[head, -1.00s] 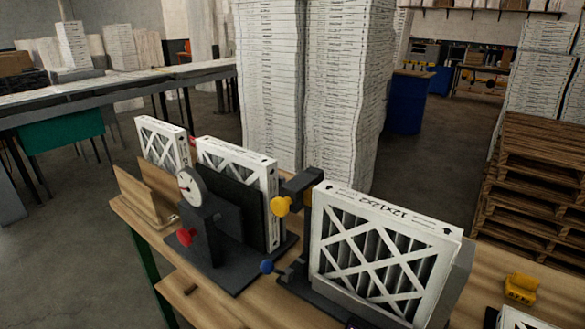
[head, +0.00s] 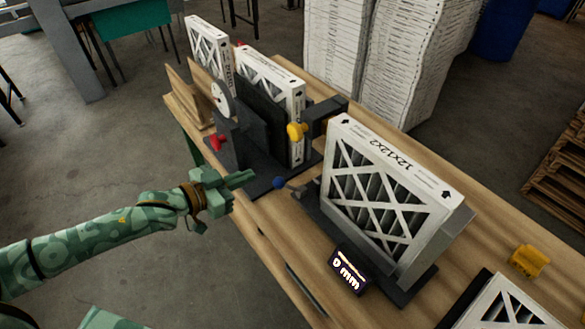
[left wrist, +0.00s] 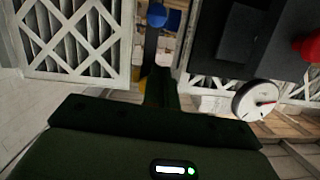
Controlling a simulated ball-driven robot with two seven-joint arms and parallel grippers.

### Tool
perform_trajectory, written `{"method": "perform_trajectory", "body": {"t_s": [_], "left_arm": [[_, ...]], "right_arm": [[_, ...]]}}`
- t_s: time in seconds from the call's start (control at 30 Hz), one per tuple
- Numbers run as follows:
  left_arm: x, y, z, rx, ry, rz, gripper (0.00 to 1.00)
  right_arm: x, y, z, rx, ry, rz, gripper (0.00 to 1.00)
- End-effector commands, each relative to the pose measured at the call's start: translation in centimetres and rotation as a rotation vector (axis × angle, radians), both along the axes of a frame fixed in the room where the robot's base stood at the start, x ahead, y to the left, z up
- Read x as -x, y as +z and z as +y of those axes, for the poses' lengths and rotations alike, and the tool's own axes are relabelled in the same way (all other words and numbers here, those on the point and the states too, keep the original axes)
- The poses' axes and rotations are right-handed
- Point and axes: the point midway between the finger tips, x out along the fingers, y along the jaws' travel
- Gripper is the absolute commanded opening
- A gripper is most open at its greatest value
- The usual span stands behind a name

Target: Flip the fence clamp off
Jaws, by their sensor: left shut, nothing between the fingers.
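The pictures do not label the fence clamp; several coloured knobs sit on the dark fixtures. A blue ball knob (head: 279,182) is on a dark arm between the two fixtures; it also shows at the top of the left wrist view (left wrist: 157,15). A yellow knob (head: 297,131) is on a dark bracket behind it. A red knob (head: 217,142) is on the dial fixture, and at the right edge of the left wrist view (left wrist: 308,47). My left gripper (head: 250,177) is shut and empty, its tips left of the blue knob and apart from it. My right gripper is out of view.
A white 12x12x2 filter (head: 395,155) stands in the right fixture, beside a display (head: 347,270) reading 0 mm. The dial gauge (head: 222,98) and two filters stand at the left. A yellow object (head: 528,261) lies at the right of the wooden bench.

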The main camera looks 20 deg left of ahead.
Motion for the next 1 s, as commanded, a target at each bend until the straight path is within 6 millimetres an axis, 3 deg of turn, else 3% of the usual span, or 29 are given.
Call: {"method": "perform_trajectory", "body": {"t_s": [0.07, 0.27, 0.43, 0.67, 0.8, 1.0], "left_arm": [[0.4, 1.2, -1.3, 0.092, -0.013, 0.021, 0.0], [-1.1, 0.8, -2.1, 0.123, -0.001, 0.038, 0.0], [-3.8, 0.2, -4.1, 0.122, -0.001, 0.036, 0.0], [-7.6, -0.8, -7.0, 0.12, 0.0, 0.037, 0.0], [-6.6, -2.9, -6.4, 0.117, 0.0, 0.043, 0.0], [-6.0, -4.2, -5.9, 0.117, 0.001, 0.039, 0.0]], "right_arm": [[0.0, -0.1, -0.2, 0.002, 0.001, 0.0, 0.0], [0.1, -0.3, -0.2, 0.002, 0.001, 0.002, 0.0], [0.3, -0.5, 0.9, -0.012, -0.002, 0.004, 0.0], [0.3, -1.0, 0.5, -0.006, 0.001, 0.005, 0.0], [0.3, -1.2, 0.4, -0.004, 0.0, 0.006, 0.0], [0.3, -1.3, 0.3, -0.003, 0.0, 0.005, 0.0]]}}
